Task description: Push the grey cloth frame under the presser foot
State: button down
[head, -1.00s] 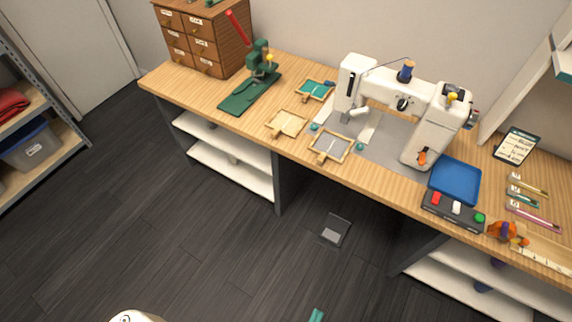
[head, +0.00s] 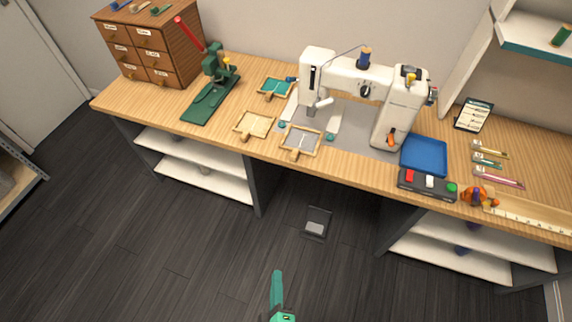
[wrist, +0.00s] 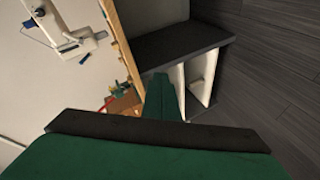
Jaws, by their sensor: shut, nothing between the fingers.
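The grey cloth frame (head: 301,141), a wooden-rimmed square with a short handle, lies on the bench in front of the white sewing machine (head: 365,90). It sits at the front left of the machine, its handle toward the bench's front edge. The presser foot area (head: 312,108) is under the machine's left head; the foot itself is too small to make out. My gripper (head: 277,280) shows teal at the bottom of the head view, over the floor, well short of the bench. It is shut and empty. The wrist view shows its green fingers (wrist: 162,98) and, tilted, the bench and sewing machine.
A cream cloth frame (head: 254,125) and a teal cloth frame (head: 275,88) lie left of the machine. A green press (head: 212,90) stands further left. A blue tray (head: 424,157) and a button box (head: 428,184) lie right. A pedal (head: 317,222) is on the floor.

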jog(key=w+f+n, duration=0.3)
jog(key=w+n, duration=0.3)
jog(key=w, duration=0.1)
jog(key=n+t+h, duration=0.3)
jog(key=n+h, duration=0.3)
jog(key=n, duration=0.7)
send_near(292, 157)
jog(key=x, duration=0.6)
jog(key=shift+w+f, duration=0.1)
jog(key=shift+w, duration=0.15)
